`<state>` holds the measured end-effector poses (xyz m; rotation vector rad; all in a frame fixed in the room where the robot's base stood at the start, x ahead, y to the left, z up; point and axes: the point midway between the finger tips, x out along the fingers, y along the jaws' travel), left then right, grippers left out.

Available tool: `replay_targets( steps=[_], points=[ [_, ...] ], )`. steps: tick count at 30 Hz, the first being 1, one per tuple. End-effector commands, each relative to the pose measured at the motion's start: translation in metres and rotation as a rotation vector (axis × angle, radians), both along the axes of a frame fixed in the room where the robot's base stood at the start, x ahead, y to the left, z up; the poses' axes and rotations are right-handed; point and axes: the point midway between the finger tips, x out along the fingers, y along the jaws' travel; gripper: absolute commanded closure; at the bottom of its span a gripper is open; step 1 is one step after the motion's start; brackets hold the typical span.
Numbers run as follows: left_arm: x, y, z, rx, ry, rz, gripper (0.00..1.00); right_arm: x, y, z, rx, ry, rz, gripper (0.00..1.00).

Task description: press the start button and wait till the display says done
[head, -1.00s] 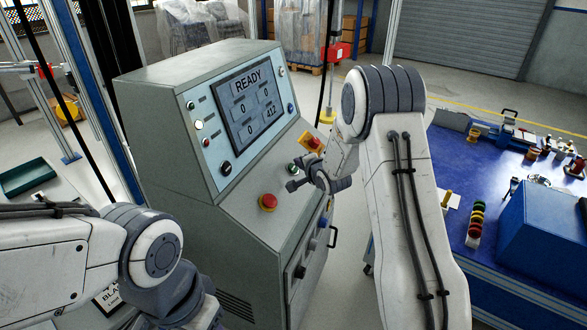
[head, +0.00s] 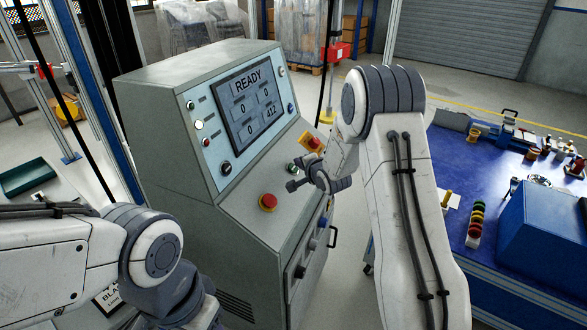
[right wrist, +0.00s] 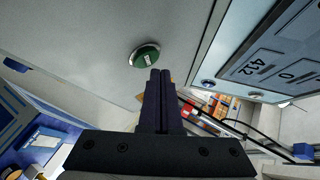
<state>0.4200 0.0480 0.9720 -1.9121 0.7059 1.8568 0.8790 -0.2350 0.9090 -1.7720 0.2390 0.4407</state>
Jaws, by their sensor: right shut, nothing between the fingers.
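The control console has a display (head: 254,100) that reads READY, with 0, 0, 0 and 412 in its boxes. A green button (head: 292,168) sits on the sloped panel, partly hidden behind my right gripper. My right gripper (head: 291,186) is shut and empty, just above the panel. In the right wrist view, the green button (right wrist: 145,56) shows white lettering too small to read. The shut fingertips (right wrist: 160,72) point close beside it; I cannot tell whether they touch. My left arm shows at lower left, with its gripper out of view.
A red and yellow switch (head: 312,142) is just behind the gripper. A blue workbench (head: 450,180) with tools stands to the right.

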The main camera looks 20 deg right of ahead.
Motion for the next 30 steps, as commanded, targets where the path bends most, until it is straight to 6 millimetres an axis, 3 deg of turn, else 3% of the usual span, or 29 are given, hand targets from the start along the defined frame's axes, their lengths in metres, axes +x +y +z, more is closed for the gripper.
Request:
replay_targets(
  steps=[30],
  points=[
    [0.0, 0.0, -0.0069, 0.0, 0.0, 0.0, 0.5, 0.0045, 0.0052, -0.0107, -0.001, 0.0, 0.0, 1.0]
  ],
)
